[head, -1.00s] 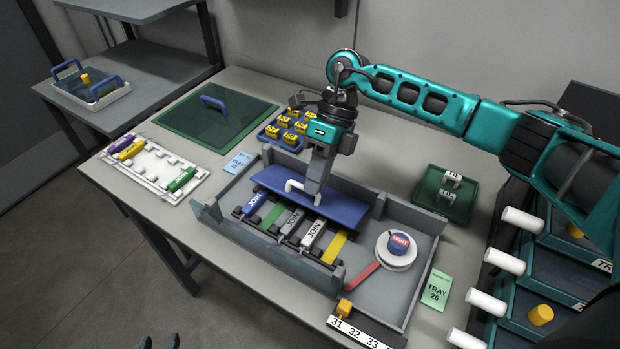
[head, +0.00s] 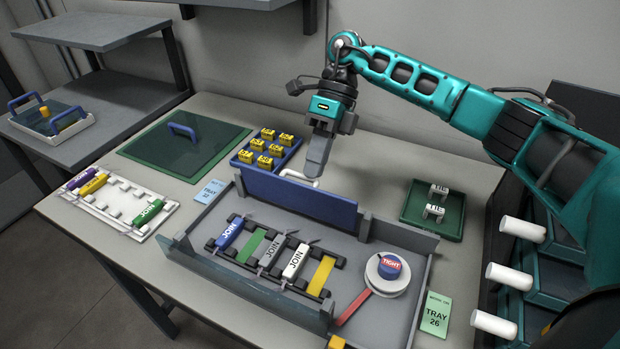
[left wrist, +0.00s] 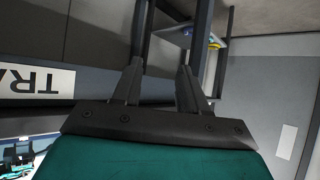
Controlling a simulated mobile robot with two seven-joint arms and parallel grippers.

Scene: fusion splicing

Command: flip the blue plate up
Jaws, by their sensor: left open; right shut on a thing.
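The blue plate (head: 298,204) stands upright across the grey tray box (head: 205,276) on the table. A white handle (head: 297,177) shows at its top edge, on the far side. My right gripper (head: 316,172) comes down behind the plate and is shut on the white handle; the plate hides part of the handle. In front of the plate, the row of coloured JOIN pieces (head: 271,254) lies uncovered. My left gripper (left wrist: 160,85) shows only in the left wrist view, open and empty, away from the plate.
A tray of yellow blocks (head: 268,148) is behind the box. A green lid (head: 170,150) and a white rack (head: 118,203) lie to the left. A round TIGHT knob (head: 389,267) with a red lever sits in the box's right part. A green tray (head: 433,210) is at right.

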